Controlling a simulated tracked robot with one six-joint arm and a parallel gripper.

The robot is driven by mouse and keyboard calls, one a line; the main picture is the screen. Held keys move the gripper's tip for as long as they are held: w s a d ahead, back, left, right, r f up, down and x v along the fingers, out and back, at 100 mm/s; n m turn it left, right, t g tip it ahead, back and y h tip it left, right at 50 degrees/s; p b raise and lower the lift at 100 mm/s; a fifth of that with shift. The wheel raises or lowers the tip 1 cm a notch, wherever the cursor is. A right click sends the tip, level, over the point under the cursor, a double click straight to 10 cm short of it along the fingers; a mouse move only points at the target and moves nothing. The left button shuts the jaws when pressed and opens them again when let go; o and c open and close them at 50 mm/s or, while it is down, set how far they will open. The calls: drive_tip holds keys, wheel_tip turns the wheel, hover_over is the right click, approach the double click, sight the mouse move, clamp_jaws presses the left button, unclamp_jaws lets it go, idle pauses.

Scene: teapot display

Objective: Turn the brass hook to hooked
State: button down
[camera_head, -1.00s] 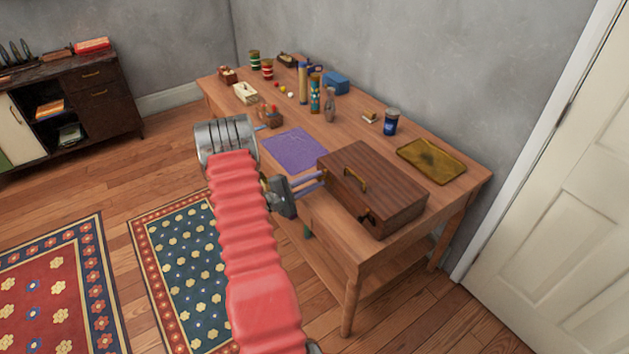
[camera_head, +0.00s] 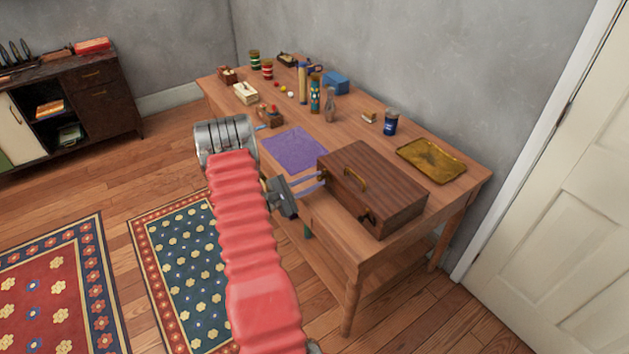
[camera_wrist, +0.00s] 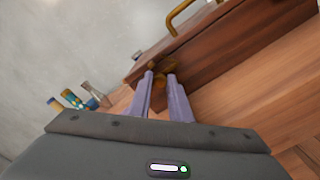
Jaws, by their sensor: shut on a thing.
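A brown wooden case (camera_head: 385,190) lies on the table, with a brass handle (camera_head: 355,180) on it. A brass hook (camera_head: 323,175) is at the left end of its front side; the fingers partly hide it. In the wrist view the brass hook (camera_wrist: 160,67) shows between and just beyond the fingertips. My gripper (camera_head: 321,181) reaches in from the left with its pale purple fingers against the case front. In the wrist view my gripper (camera_wrist: 160,77) is shut on the hook, with a narrow gap between the fingers. Whether the hook is engaged I cannot tell.
A second brass catch (camera_head: 368,216) is at the right of the case front. A purple mat (camera_head: 295,150) lies left of the case. Several small items fill the table's far end.

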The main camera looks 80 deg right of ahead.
drive_tip(key=n, duration=0.4)
drive_tip(key=shift+s+a+f+n, duration=0.15)
drive_tip(key=shift+f+n, duration=0.1)
drive_tip(key=shift+n, duration=0.05)
drive_tip(key=n, duration=0.4)
drive_tip(key=shift+n, duration=0.4)
drive_tip(key=c, duration=2)
unclamp_jaws()
drive_tip(key=shift+c, duration=0.2)
drive_tip(key=o, duration=0.4)
drive_tip(key=shift+r, duration=0.1)
drive_tip(key=v, duration=1.3)
drive_tip(key=shift+w+a, duration=0.2)
drive_tip(key=shift+w, duration=0.2)
